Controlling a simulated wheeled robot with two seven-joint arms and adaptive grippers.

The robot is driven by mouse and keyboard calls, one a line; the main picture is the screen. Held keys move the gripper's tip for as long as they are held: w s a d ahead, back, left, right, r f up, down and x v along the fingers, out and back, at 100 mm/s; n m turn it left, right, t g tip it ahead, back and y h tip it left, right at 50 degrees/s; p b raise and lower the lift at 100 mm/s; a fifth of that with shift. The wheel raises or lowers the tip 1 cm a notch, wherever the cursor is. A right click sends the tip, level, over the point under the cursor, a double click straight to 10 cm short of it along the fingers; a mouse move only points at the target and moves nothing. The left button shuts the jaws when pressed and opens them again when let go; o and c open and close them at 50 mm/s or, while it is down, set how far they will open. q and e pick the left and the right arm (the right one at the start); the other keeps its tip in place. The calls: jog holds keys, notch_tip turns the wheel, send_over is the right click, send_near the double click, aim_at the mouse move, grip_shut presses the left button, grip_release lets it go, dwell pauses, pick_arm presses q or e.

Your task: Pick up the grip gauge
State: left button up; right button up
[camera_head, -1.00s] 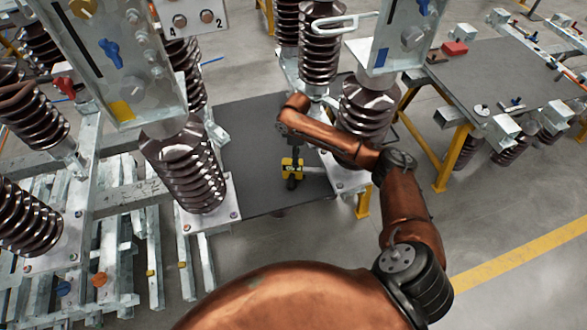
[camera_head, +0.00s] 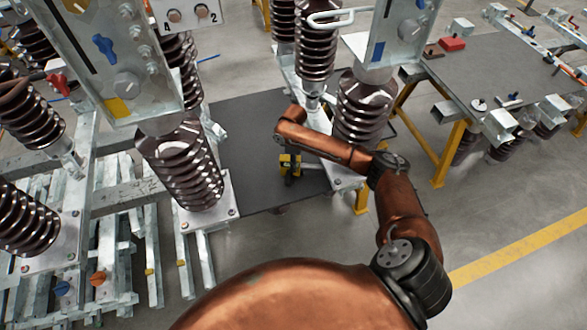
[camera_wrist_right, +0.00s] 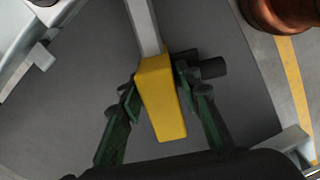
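The grip gauge has a yellow handle (camera_wrist_right: 162,105) and a pale metal bar (camera_wrist_right: 145,25) running up out of the right wrist view. In the head view the yellow part of the grip gauge (camera_head: 286,160) is small and partly covered by dark gripper parts. My right gripper (camera_wrist_right: 158,85) has its green fingers on both sides of the handle, and the fingertips appear to press on it. The handle's end points back toward the palm. My right gripper also shows in the head view (camera_head: 290,172), low over the dark tabletop. My left gripper is not in view.
The dark tabletop (camera_head: 250,190) lies under the gauge. Ribbed brown insulators stand at its left (camera_head: 183,165) and right (camera_head: 360,110), close to my right arm. A second table (camera_head: 480,75) with a red block (camera_head: 452,44) is at right. Open floor lies at lower right.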

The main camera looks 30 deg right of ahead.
jog(key=c, duration=0.3)
grip_shut()
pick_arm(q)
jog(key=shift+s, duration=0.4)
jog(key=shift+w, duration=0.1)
pick_arm(e)
jog(key=shift+r, duration=0.15)
